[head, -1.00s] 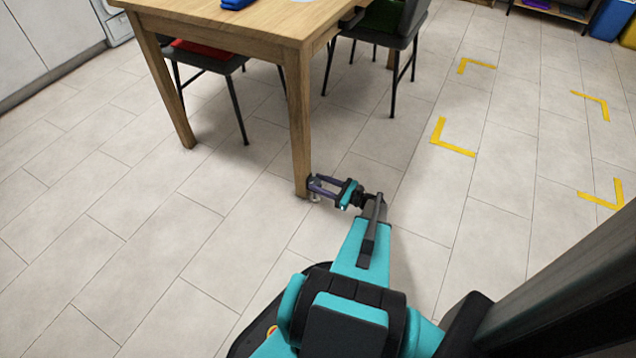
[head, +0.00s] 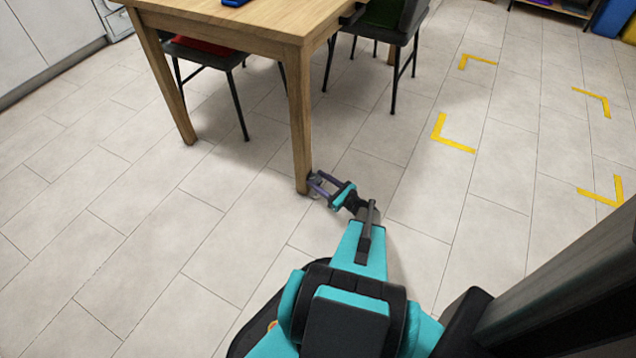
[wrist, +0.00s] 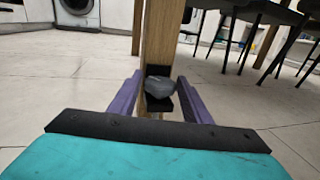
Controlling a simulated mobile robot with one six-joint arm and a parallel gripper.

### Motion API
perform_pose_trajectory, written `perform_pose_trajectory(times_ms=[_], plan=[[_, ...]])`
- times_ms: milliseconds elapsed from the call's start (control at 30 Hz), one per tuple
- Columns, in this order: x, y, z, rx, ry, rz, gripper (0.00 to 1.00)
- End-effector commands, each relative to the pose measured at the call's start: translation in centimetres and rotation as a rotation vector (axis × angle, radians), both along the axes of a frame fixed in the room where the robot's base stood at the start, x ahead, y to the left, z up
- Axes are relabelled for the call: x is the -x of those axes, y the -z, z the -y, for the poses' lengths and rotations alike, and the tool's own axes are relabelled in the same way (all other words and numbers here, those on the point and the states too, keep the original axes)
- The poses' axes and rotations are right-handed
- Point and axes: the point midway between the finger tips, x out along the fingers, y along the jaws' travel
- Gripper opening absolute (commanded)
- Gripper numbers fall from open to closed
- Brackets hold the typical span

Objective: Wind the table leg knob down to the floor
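The wooden table leg (head: 301,130) nearest me stands in the middle of the head view and rises upright through the wrist view (wrist: 160,40). In the wrist view a grey, rounded knob (wrist: 159,87) sits low at the leg, with black parts above and beside it. My gripper (head: 313,181) is at the foot of this leg. The knob is too small to make out in the head view. Whether the foot touches the floor cannot be told.
The wooden tabletop (head: 240,18) is above the leg. Dark chairs (head: 385,35) stand under and beside the table. Yellow corner marks (head: 450,135) lie on the tiled floor to the right. The floor left of the leg is clear. A washing machine (wrist: 78,12) stands behind.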

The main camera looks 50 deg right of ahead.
Motion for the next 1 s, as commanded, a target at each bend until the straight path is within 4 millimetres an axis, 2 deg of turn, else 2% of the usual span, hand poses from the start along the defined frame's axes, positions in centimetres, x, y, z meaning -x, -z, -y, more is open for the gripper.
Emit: perform_pose_trajectory(times_ms=[100,567,767,1000], plan=[[0.0,0.0,0.0,0.000,0.000,-0.001,0.59],[0.6,0.0,0.2,0.000,0.004,-0.002,0.59],[2.4,-0.1,0.2,-0.001,0.007,-0.003,0.59],[5.5,-0.1,0.3,-0.001,0.006,-0.002,0.59]])
